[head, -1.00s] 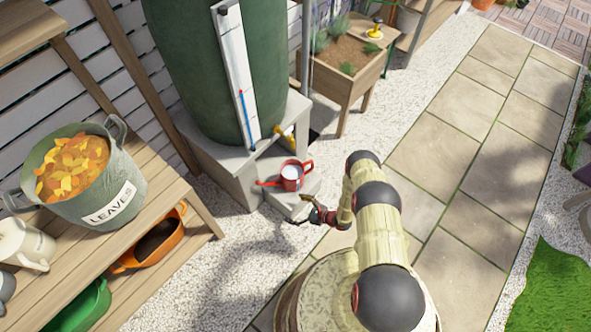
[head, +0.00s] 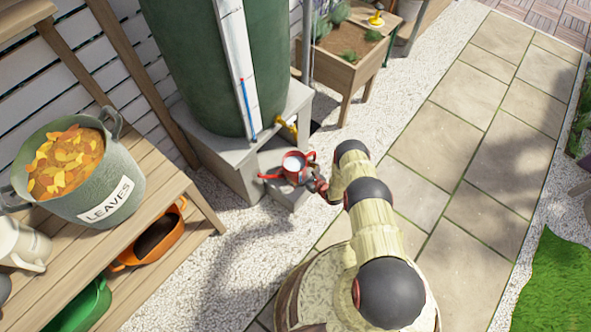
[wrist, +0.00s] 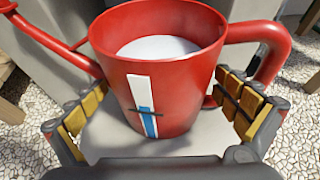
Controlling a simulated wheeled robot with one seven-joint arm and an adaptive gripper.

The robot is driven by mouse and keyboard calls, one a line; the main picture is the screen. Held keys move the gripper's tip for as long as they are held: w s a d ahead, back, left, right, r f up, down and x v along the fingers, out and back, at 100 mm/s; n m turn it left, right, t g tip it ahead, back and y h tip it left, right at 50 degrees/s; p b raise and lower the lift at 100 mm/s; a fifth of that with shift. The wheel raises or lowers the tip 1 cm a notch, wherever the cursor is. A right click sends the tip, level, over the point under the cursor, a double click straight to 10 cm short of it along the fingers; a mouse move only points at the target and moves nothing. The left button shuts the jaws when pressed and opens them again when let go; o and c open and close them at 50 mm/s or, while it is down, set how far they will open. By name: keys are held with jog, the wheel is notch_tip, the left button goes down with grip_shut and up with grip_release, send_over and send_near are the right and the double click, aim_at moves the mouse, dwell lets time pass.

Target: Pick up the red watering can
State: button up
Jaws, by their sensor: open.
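The red watering can (head: 293,168) stands upright on a low grey block (head: 284,193) under the barrel's tap. In the wrist view the can (wrist: 165,70) fills the middle, with a white surface inside and a white and blue gauge strip on its front. Its spout points left and its handle (wrist: 275,50) loops out to the right. My gripper (wrist: 157,112) is open, with one yellow-padded finger on each side of the can's lower body. I cannot tell whether the pads touch it. In the head view my gripper (head: 312,183) is at the can's near right side, partly hiding it.
The green barrel (head: 190,60) on its grey stand rises behind the can, with a yellow tap (head: 288,125) close above. A wooden shelf with a leaf tub (head: 75,200) is at left. A wooden planter (head: 345,70) stands behind. Paving at right is clear.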

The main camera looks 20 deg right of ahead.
jog(key=shift+w+a+f, duration=0.1)
jog(key=shift+w+a, duration=0.05)
jog(key=shift+w, duration=0.15)
jog(key=shift+c, duration=0.8)
jog(key=c, duration=1.6)
jog(key=shift+w+r, duration=0.2)
jog(key=shift+r, duration=0.05)
jog(key=shift+c, duration=0.4)
